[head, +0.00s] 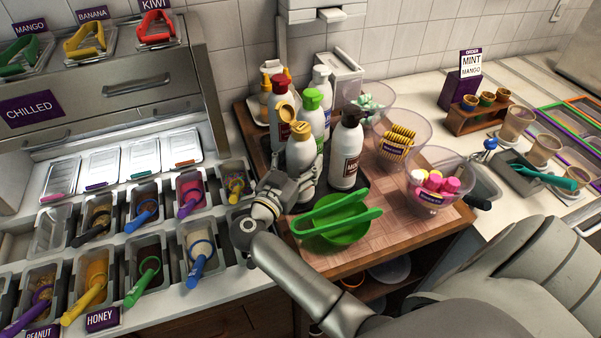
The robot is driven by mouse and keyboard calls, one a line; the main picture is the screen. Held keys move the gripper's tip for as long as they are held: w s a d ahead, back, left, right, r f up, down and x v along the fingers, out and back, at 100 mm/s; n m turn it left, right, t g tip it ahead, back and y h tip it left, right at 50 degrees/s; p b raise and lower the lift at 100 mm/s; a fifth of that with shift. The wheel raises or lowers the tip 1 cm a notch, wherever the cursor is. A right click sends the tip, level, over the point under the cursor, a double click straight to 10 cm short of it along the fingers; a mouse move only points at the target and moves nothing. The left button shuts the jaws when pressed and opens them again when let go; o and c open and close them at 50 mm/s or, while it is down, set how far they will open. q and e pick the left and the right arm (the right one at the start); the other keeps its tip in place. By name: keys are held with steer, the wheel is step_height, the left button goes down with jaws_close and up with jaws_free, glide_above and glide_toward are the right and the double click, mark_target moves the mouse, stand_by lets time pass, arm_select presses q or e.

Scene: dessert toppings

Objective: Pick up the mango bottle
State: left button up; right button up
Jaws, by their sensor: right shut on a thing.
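A white squeeze bottle with a yellow cap (301,150), which I take to be the mango bottle, stands upright among other bottles on the dark tray at the back left of the wooden board. Its label is not readable from here. My right gripper (293,187) reaches in from the lower left of the bottle and is shut on its lower body. The gripper's fingers and wrist partly hide the bottle's lower part. My left gripper is not in view.
A dark-capped bottle (346,152), a green-capped bottle (312,108) and a red-capped bottle (280,95) crowd close by. Topping bins stand left; clear bowls (437,180) right.

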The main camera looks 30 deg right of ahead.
mark_target(300, 128)
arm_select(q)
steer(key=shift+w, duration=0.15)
arm_select(e)
steer(key=shift+r, duration=0.1)
steer(key=shift+r, duration=0.25)
steer(key=o, duration=0.5)
step_height(300, 128, up, 8)
steer(key=shift+f, duration=0.1)
steer(key=shift+w+r, duration=0.1)
steer(key=shift+r, duration=0.55)
steer(key=c, duration=0.5)
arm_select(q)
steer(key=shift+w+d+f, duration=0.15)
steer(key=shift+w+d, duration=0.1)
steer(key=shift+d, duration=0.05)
arm_select(e)
steer(key=shift+r, duration=0.25)
